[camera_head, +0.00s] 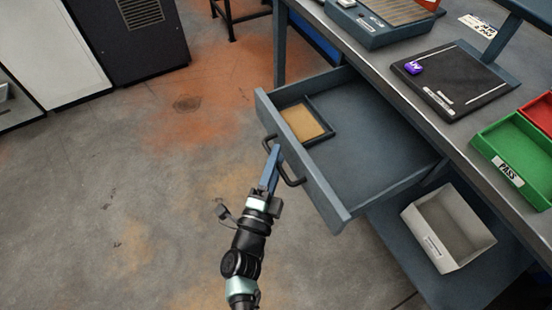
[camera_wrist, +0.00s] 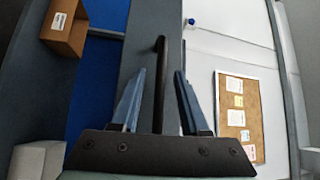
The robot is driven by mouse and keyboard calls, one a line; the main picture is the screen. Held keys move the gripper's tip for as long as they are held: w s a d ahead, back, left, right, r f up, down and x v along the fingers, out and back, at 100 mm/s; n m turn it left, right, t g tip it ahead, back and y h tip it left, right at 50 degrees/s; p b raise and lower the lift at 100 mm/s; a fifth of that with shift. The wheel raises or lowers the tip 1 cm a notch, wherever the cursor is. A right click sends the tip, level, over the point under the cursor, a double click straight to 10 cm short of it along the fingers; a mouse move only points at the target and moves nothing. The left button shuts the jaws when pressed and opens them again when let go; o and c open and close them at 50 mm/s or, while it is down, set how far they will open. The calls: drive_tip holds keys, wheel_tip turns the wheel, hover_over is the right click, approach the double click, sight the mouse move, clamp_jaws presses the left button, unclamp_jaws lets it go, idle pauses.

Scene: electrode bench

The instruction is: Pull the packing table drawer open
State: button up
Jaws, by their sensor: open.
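The packing table drawer (camera_head: 375,135) is slid well out from under the bench, and its inside shows from above. Its grey front panel (camera_head: 325,198) carries a dark bar handle (camera_head: 291,181). My gripper (camera_head: 273,152) is at the handle, reaching it from the front. In the wrist view, the two blue fingers of my gripper (camera_wrist: 160,73) stand apart, one on each side of the dark handle bar (camera_wrist: 159,90). Gaps show between the bar and the fingers. Whether a finger touches the bar elsewhere is hidden.
A small tray with a tan bottom (camera_head: 302,122) lies in the drawer. The bench top (camera_head: 440,150) holds a black pad (camera_head: 455,85), a green bin (camera_head: 515,150) and a red bin (camera_head: 541,110). A pale open box (camera_head: 430,235) stands on the lower shelf. The floor left of the drawer is clear.

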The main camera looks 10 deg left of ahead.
drive_tip(key=v, duration=1.2)
drive_tip(key=shift+s+p, duration=0.4)
drive_tip(key=shift+p, duration=0.05)
drive_tip(key=w+a+r+n+t+y, duration=0.1)
drive_tip(key=w+r+n+t+y, duration=0.15)
drive_tip(key=w+r+n, duration=0.9)
drive_tip(key=w+a+r+m+t+y, duration=0.15)
drive_tip(key=r+y, duration=0.25)
drive_tip(key=r, duration=1.7)
drive_tip(key=s+d+r+n+t+h, duration=0.1)
drive_tip(key=s+d+r+n, duration=0.25)
drive_tip(key=r, duration=0.65)
drive_tip(key=s+d+r+n+t+h, duration=0.1)
drive_tip(key=s+d+r+n+t, duration=0.2)
drive_tip(key=r, duration=0.6)
drive_tip(key=s+d+r+n+h, duration=0.1)
drive_tip(key=s+d+r+n, duration=0.2)
drive_tip(key=r, duration=0.7)
wheel_tip(320, 180, up, 26)
drive_tip(key=s+m+p, duration=0.1)
drive_tip(key=p, duration=2.5)
drive_tip(key=shift+s+d+p, duration=0.2)
drive_tip(key=shift+s+p, duration=0.1)
